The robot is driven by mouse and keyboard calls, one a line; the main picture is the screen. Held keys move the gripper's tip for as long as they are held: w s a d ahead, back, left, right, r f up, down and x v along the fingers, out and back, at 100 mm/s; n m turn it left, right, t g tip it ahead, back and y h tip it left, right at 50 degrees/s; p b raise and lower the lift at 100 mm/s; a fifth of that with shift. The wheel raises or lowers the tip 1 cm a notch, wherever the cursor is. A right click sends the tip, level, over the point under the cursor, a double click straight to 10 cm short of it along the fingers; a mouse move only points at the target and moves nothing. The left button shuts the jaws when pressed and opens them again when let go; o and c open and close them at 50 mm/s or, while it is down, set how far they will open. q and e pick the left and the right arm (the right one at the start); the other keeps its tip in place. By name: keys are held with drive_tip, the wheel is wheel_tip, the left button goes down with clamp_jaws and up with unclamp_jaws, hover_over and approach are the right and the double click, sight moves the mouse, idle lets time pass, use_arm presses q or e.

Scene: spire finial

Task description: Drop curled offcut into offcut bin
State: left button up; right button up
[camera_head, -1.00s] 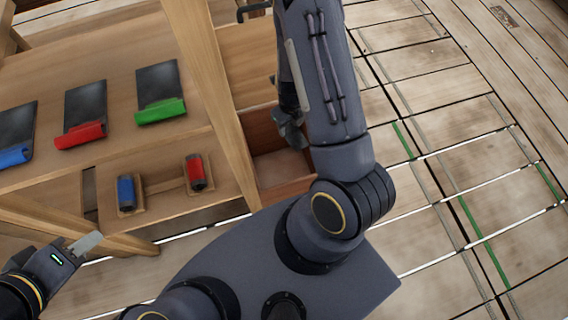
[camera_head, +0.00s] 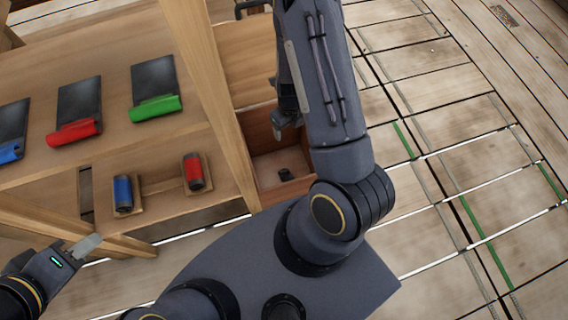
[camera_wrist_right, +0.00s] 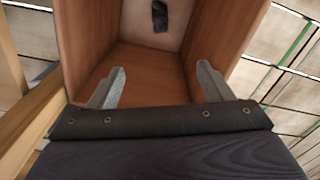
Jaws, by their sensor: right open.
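The curled offcut (camera_head: 286,174) is a small dark piece lying on the floor of the offcut bin (camera_head: 270,191), an open wooden box. In the right wrist view the offcut (camera_wrist_right: 160,16) lies at the far end of the bin's pale floor, apart from my fingers. My right gripper (camera_wrist_right: 157,88) is open and empty over the bin (camera_wrist_right: 225,30), its fingers spread. In the head view the right gripper (camera_head: 284,122) is partly hidden by my arm. My left gripper (camera_head: 86,244) is at the lower left, away from the bin, and its finger gap is not clear.
A wooden bench left of the bin holds dark plates with blue, red and green (camera_head: 155,108) rolled ends. Below them a blue cylinder (camera_head: 123,194) and a red cylinder (camera_head: 194,172) sit on small blocks. A wooden post (camera_head: 208,90) stands beside the bin. Plank floor is clear at right.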

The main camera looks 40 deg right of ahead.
wheel_tip(320, 180, up, 8)
drive_tip(key=p, duration=0.2)
drive_tip(key=shift+f, duration=0.15)
idle(0.4)
drive_tip(key=s+a+r+n+t+y, duration=0.1)
drive_tip(key=a+r+n+t+y, duration=0.1)
drive_tip(key=a+r+n, duration=0.4)
drive_tip(key=s+a+r+n+t+y, duration=0.1)
drive_tip(key=a+r+n+y, duration=0.1)
drive_tip(key=r+n, duration=0.7)
drive_tip(key=s+a+r+n+t, duration=0.3)
drive_tip(key=s+r+n, duration=0.9)
drive_tip(key=n, duration=0.7)
wheel_tip(320, 180, up, 14)
drive_tip(key=p, duration=1.4)
drive_tip(key=shift+p, duration=0.35)
